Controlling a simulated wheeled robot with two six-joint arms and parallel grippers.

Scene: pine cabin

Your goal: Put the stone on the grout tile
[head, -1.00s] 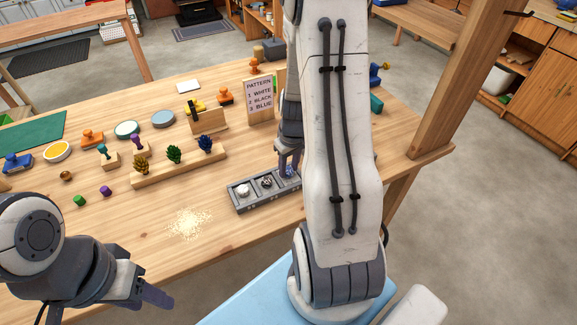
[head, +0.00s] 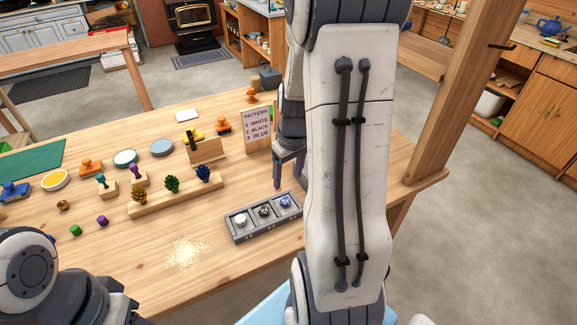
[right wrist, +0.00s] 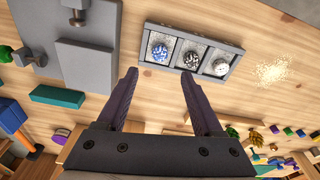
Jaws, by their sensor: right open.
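A grey tray (head: 262,228) with three square compartments lies on the bench. Each compartment holds one stone: white (head: 240,221) at the left, black-patterned (head: 264,211) in the middle, blue (head: 285,202) at the right, beside my arm. In the right wrist view the blue stone (right wrist: 160,51) sits inside its pale-floored compartment. My right gripper (head: 288,181) is open and empty, raised beyond the tray; its spread fingertips also show in the right wrist view (right wrist: 159,72). My left gripper (head: 138,319) is mostly cut off at the bottom left edge, its jaws hidden.
A sign (head: 257,129) reads pattern 1 white, 2 black, 3 blue. A wooden rack (head: 176,195) with several pine cones stands left of the tray. Pale crumbs (head: 186,253) lie on the bench. A grey metal fixture (right wrist: 85,65) lies near the tray in the wrist view.

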